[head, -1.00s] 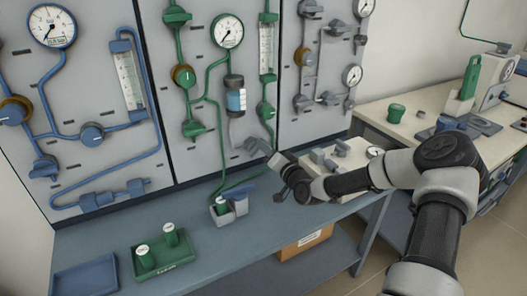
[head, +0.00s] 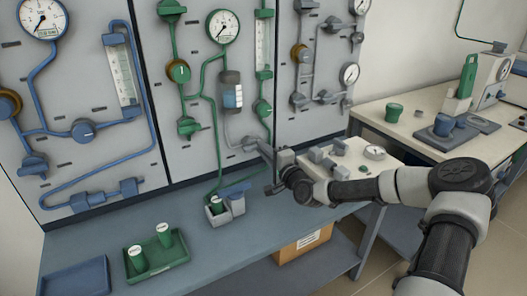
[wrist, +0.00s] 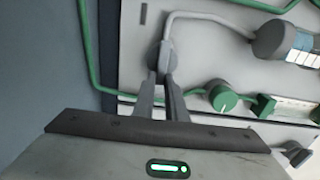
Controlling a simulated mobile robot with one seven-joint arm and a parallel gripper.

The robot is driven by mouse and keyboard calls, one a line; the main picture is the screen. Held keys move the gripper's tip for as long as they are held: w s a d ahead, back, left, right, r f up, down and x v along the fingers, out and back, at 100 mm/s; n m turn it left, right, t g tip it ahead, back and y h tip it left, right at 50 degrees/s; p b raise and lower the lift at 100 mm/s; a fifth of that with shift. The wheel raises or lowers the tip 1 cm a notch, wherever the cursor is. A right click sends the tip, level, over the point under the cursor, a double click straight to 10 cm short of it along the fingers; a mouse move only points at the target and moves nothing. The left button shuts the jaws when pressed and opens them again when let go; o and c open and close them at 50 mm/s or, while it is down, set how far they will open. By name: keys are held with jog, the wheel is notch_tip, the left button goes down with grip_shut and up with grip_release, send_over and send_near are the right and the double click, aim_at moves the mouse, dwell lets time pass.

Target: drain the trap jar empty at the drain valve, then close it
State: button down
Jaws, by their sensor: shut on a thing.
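The trap jar (head: 232,96) is a small clear cylinder with a grey cap, mounted upright on the middle panel. Blue liquid shows in it. In the wrist view the jar (wrist: 285,42) is at the upper right, lying sideways in the picture. A grey tube runs from it to the grey drain valve (wrist: 160,53). My gripper (head: 262,148) is at the panel, below and right of the jar. In the wrist view its two fingers (wrist: 166,84) are close together on the drain valve's handle. The fingers hide most of the handle, so its angle is unclear.
A green tray (head: 172,262) with two green containers and a blue tray (head: 78,279) lie on the bench. A small grey holder (head: 220,214) stands below the valve. A white box with grey knobs (head: 345,160) is close right of my gripper. Pipes and gauges cover the panels.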

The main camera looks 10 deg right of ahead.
jog(key=shift+f, duration=0.1)
dwell(0.3)
jog(key=c, duration=1.8)
grip_release()
jog(key=p+v, duration=0.2)
jog(key=v, duration=1.5)
jog(key=shift+s+p, duration=0.2)
jog(key=shift+p, duration=0.15)
